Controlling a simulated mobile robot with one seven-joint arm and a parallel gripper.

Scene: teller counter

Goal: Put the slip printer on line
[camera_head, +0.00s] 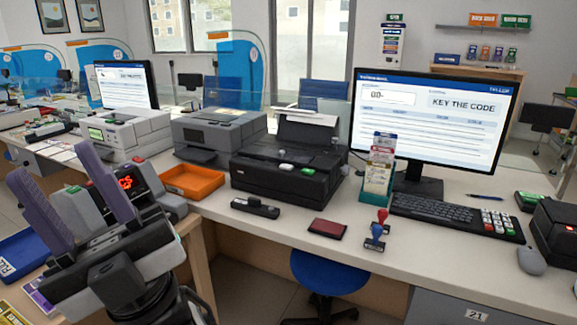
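A black printer (285,170) stands on the counter at the middle, left of the large monitor. I take it to be the slip printer.
A grey printer (218,135) and a white printer (130,132) stand farther left. An orange tray (192,181), a stapler-like black item (255,208), a dark red pad (327,228) and stamps (377,232) lie nearer. The monitor (436,122) reads "KEY THE CODE", with a keyboard (445,213) in front.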

